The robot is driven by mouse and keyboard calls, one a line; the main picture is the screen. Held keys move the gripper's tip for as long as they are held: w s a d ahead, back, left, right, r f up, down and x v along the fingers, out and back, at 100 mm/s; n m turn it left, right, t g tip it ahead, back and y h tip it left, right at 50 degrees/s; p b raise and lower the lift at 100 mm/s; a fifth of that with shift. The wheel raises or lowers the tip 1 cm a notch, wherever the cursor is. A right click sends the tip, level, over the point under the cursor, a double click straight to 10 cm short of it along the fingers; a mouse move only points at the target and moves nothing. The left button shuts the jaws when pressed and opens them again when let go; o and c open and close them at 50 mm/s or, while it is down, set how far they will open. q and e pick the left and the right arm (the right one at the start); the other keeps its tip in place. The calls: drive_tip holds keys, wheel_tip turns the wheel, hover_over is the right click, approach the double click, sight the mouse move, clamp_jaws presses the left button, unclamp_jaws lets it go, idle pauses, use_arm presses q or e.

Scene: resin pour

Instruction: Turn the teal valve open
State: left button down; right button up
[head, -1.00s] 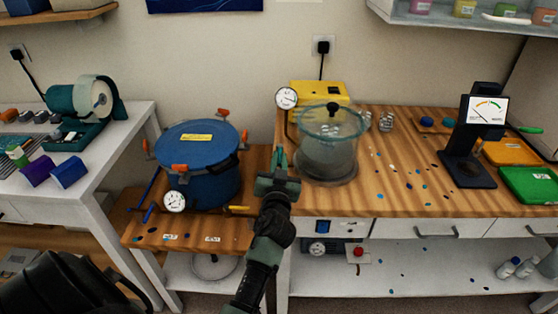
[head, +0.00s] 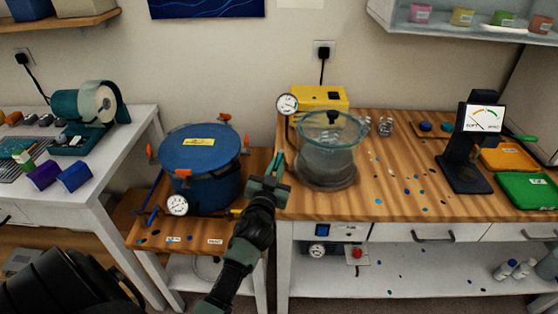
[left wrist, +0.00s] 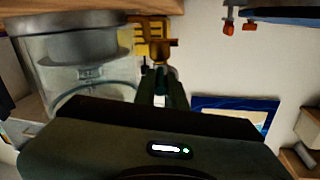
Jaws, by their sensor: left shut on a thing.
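My left gripper (head: 277,164) is at the gap between the blue pressure pot and the clear vacuum chamber (head: 325,160), near the table's left edge. In the left wrist view its fingers (left wrist: 161,76) are shut on a small teal piece, which looks like the teal valve (left wrist: 160,86). The fingers and the wrist hide most of the valve, and its angle cannot be told. A yellow pump (left wrist: 150,32) is beyond the fingertips. My right gripper is not in view.
The blue pot (head: 198,165) with orange clamps and a gauge (head: 177,205) stands close on the left. Another gauge (head: 287,104) stands by the yellow pump (head: 318,97). The wooden tabletop (head: 400,190) right of the chamber is mostly clear, with small scattered chips.

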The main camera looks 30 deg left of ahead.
use_arm(q)
drive_tip(key=m+h+p, duration=0.1)
drive_tip(key=a+m+t+h+p, duration=0.1)
drive_tip(key=shift+s+a+r+h, duration=0.15)
drive_tip(key=shift+r+h, duration=0.2)
drive_tip(key=shift+h, duration=0.05)
drive_tip(key=shift+w+a+f+m+g+h+b, duration=0.15)
drive_tip(key=shift+a+m+g+h+b, duration=0.5)
drive_tip(key=shift+m+h+b, duration=1.4)
drive_tip(key=shift+w+a+f+m+g+h+b, duration=0.1)
drive_tip(key=shift+w+a+m+g+h+b, duration=0.2)
drive_tip(key=shift+a+m+h+b, duration=1.65)
drive_tip(key=shift+w+d+f+m+g+h+b, duration=0.15)
drive_tip(key=shift+m+g+h+b, duration=0.55)
drive_tip(key=shift+h, duration=2.6)
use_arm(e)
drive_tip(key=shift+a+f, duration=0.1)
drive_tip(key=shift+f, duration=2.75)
use_arm(q)
drive_tip(key=shift+r, duration=0.1)
drive_tip(key=shift+p, duration=0.3)
drive_tip(key=c, duration=1.8)
unclamp_jaws()
drive_tip(key=shift+d, duration=0.1)
drive_tip(key=o, duration=0.3)
drive_tip(key=shift+w, duration=0.1)
